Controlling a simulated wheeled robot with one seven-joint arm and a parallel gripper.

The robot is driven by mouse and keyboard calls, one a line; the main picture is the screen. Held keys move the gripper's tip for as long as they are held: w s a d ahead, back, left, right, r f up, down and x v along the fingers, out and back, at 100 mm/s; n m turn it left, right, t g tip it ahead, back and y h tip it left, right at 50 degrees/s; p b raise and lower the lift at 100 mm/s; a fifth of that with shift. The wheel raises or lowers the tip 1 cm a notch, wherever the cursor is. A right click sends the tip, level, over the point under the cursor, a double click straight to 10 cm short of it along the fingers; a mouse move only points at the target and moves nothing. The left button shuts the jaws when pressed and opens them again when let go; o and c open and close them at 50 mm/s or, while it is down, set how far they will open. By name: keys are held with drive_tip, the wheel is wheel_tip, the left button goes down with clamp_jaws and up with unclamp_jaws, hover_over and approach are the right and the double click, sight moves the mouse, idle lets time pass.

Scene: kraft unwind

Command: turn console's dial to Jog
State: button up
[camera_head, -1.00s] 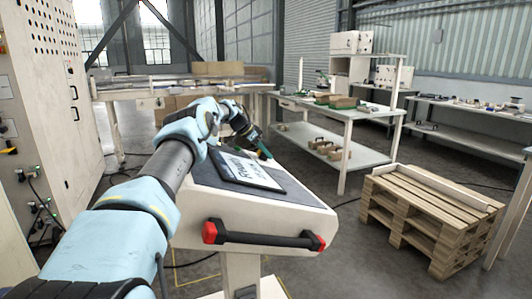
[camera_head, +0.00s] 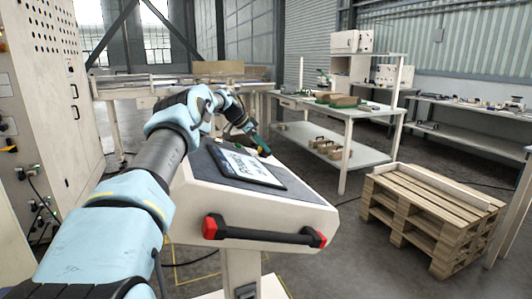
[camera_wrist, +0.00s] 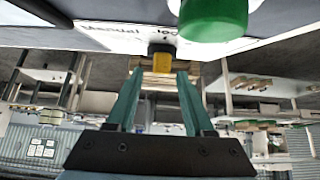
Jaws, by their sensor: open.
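The console (camera_head: 262,215) stands in front of me with a sloped top and a dark panel bearing a white sign. My gripper (camera_head: 262,147) is above the panel's far edge in the head view. In the wrist view the panel appears upside down along the top, with the printed words "Manual" and "Jog". The dial (camera_wrist: 163,64), a yellow grip on a black base, shows near the "Jog" print. My gripper (camera_wrist: 160,74) is open, with its teal fingers on either side of the dial; I cannot tell whether they touch it. The dial's pointing direction is unclear.
A large green button (camera_wrist: 213,18) sits beside the dial, close to the fingers. A black handle with red ends (camera_head: 264,236) runs along the console's front. A pallet stack (camera_head: 432,215) stands at the right, a tall cabinet (camera_head: 50,100) at the left. A white workbench (camera_head: 345,115) stands behind.

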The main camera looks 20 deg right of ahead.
drive_tip(key=b+v, duration=0.2)
drive_tip(key=v, duration=0.5)
drive_tip(key=shift+a+r, duration=0.25)
drive_tip(key=shift+r, duration=0.05)
